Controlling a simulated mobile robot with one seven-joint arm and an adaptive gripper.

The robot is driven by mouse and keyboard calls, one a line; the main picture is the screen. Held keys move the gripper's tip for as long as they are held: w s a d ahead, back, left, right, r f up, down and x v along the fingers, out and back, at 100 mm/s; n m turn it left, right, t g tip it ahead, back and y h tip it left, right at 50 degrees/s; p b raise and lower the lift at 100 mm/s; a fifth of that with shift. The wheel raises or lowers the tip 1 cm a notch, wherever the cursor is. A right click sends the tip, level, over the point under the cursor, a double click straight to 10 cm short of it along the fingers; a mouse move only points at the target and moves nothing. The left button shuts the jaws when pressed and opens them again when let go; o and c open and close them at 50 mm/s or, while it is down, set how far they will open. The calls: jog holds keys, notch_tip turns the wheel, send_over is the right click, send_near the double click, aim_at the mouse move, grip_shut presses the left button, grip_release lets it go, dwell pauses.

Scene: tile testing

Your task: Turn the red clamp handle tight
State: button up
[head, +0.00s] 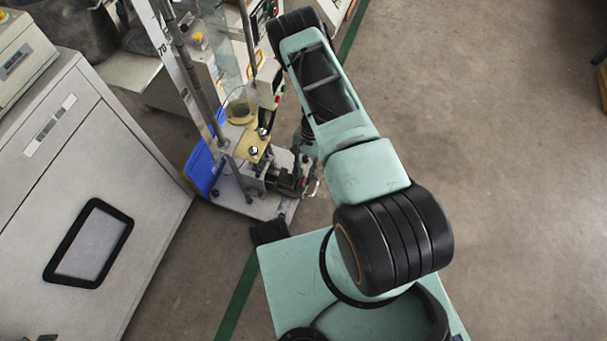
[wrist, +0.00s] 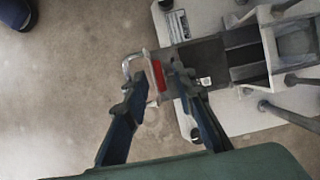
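The red clamp handle (wrist: 158,75) shows in the wrist view as a short red bar beside a bent metal loop (wrist: 131,62), at the edge of the testing machine's fixture. My gripper (wrist: 159,79) is open. Its two dark fingers come up from below, with the red handle between the fingertips. A gap seems to show on each side of the handle; I cannot tell whether either fingertip touches it. In the head view the fixture (head: 282,178) stands on the machine's pale base plate (head: 262,207), and the red handle cannot be made out clearly.
In the wrist view, dark fixture blocks (wrist: 200,58) and several metal rods lie right of the handle. In the head view a blue panel (head: 204,165) stands left of the fixture, and a white cabinet (head: 95,215) fills the left. The floor (head: 500,150) is clear on the right.

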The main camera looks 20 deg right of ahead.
grip_shut()
jog(key=m, duration=0.2)
jog(key=m+t+y, duration=0.1)
jog(key=m, duration=0.1)
jog(key=shift+s+d+m, duration=0.15)
jog(key=shift+m, duration=0.15)
jog(key=m+t, duration=0.1)
jog(key=m, duration=0.1)
jog(key=m+t+y, duration=0.1)
jog(key=m, duration=0.1)
jog(key=shift+s+d+r+m, duration=0.1)
jog(key=shift+s+m, duration=0.1)
jog(key=shift+m, duration=0.1)
jog(key=m+p, duration=0.1)
jog(key=m, duration=0.1)
jog(key=m+t, duration=0.1)
jog(key=m+t+p, duration=0.1)
jog(key=m, duration=0.1)
jog(key=shift+s+m+p, duration=0.25)
jog(key=shift+m+p, duration=0.05)
jog(key=shift+m+t+h+p, duration=0.5)
jog(key=shift+m+p, duration=0.5)
jog(key=shift+m, duration=0.5)
jog(key=shift+s, duration=0.1)
grip_release()
